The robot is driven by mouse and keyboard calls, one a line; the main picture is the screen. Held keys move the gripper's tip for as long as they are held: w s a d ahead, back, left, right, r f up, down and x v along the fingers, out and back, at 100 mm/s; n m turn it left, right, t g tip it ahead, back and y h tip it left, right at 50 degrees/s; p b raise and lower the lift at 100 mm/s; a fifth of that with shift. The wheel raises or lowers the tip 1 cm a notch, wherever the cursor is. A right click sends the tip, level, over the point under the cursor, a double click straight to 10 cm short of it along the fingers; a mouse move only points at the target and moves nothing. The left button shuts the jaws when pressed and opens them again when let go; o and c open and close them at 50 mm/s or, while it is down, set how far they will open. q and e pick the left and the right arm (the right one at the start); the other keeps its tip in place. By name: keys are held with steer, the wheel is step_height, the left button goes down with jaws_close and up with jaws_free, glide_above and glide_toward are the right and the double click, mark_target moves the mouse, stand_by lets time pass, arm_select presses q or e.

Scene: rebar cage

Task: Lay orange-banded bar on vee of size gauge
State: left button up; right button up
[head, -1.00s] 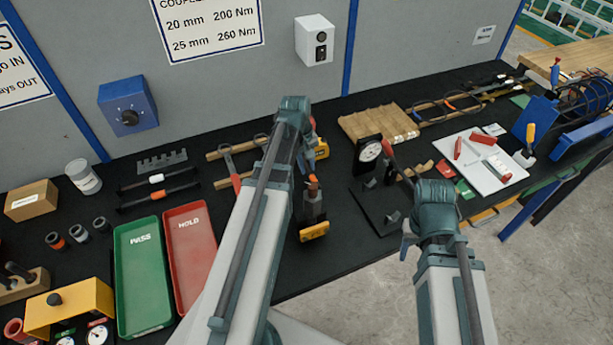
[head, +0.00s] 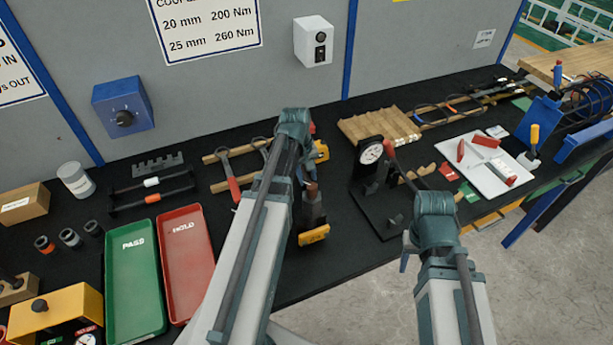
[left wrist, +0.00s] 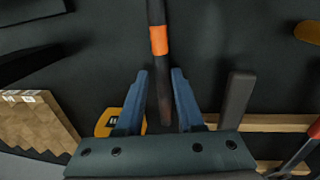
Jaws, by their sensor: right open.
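The dark bar with an orange band (left wrist: 159,40) runs down the left wrist view between the fingers of my left gripper (left wrist: 160,76). In the head view my left gripper (head: 311,205) is over the bench, left of the size gauge, and the bar is mostly hidden. The size gauge has a round dial (head: 371,152) on a black upright and a dark base plate (head: 376,212) with small blocks. My right gripper (head: 405,255) is open, in front of the base plate.
A rack holds a white-banded bar (head: 152,182) and a bar with a reddish-orange band (head: 153,198). Green (head: 134,275) and red (head: 187,255) trays lie at left. A slatted wooden block (head: 375,122) is behind the gauge, a white board (head: 484,160) to its right.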

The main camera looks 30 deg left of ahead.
arm_select(q)
steer(key=shift+s+a, duration=0.1)
steer(key=shift+s, duration=0.1)
stand_by(0.3)
steer(key=shift+a+r+p, duration=0.1)
steer(key=shift+r+p, duration=0.35)
steer(key=shift+p, duration=0.05)
step_height(320, 180, up, 11)
steer(key=s+p, duration=0.1)
steer(key=p, duration=1)
steer(key=shift+a+r, duration=0.15)
steer(key=shift+a, duration=0.3)
